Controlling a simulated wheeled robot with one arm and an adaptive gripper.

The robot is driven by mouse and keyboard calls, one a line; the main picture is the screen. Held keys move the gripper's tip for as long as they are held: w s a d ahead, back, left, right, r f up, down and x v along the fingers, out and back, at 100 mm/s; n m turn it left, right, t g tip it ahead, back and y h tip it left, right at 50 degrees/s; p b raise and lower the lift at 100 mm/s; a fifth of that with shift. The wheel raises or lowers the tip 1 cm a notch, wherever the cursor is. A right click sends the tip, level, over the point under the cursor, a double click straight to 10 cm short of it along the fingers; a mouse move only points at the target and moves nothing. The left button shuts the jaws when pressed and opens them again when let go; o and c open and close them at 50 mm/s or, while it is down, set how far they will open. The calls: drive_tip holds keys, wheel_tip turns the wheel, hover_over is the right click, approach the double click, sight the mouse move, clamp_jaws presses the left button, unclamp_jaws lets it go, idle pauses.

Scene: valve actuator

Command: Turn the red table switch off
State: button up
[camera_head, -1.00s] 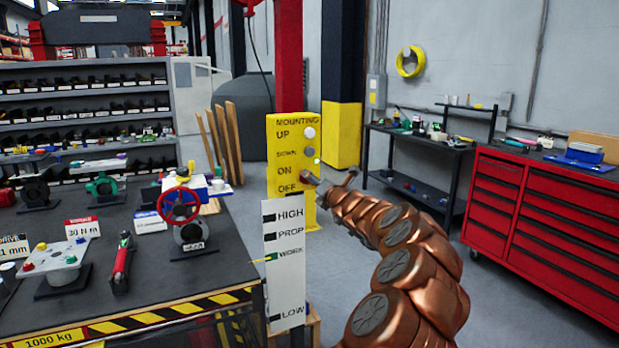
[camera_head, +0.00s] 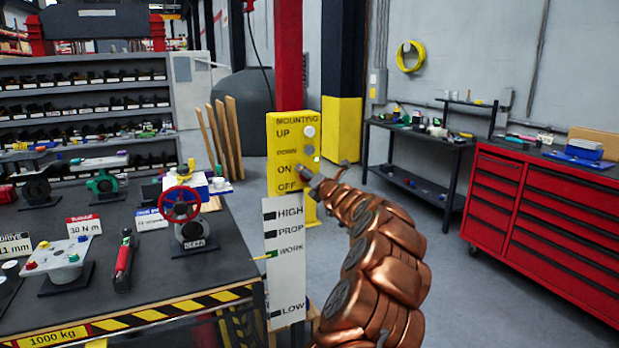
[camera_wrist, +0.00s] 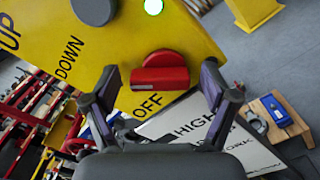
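The yellow control panel (camera_head: 283,142) stands on a post behind the workbench, with labels UP, DOWN, ON and OFF. In the wrist view, the red switch (camera_wrist: 160,75) is on this panel (camera_wrist: 60,28), just above the word OFF. A green light (camera_wrist: 153,6) glows above it. My gripper (camera_wrist: 160,84) is open, one finger on each side of the switch; I cannot tell whether either touches it.
A white board (camera_head: 285,265) marked HIGH, PROP, WORK and LOW hangs below the panel. The workbench (camera_head: 155,285) with a red handwheel valve (camera_head: 180,205) is at the left. A red tool cabinet (camera_head: 545,225) stands right, with free floor between.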

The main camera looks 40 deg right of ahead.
drive_tip(key=c, duration=1.1)
drive_tip(key=shift+c, duration=0.2)
drive_tip(key=shift+n, duration=0.3)
drive_tip(key=n, duration=0.1)
drive_tip(key=n+b, duration=0.1)
drive_tip(key=shift+w+a+f+n, duration=0.1)
drive_tip(key=shift+a+f+n, duration=0.1)
drive_tip(key=shift+n, duration=0.2)
drive_tip(key=n+b, duration=0.3)
drive_tip(key=n, duration=0.1)
drive_tip(key=shift+f, duration=0.1)
drive_tip(key=n+b, duration=0.1)
drive_tip(key=n, duration=0.2)
drive_tip(key=n+b, duration=0.2)
drive_tip(key=shift+f+n, duration=0.2)
drive_tip(key=shift+n, duration=0.2)
drive_tip(key=shift+n+b, duration=1.2)
drive_tip(key=shift+n, duration=0.5)
drive_tip(key=shift+r, duration=0.1)
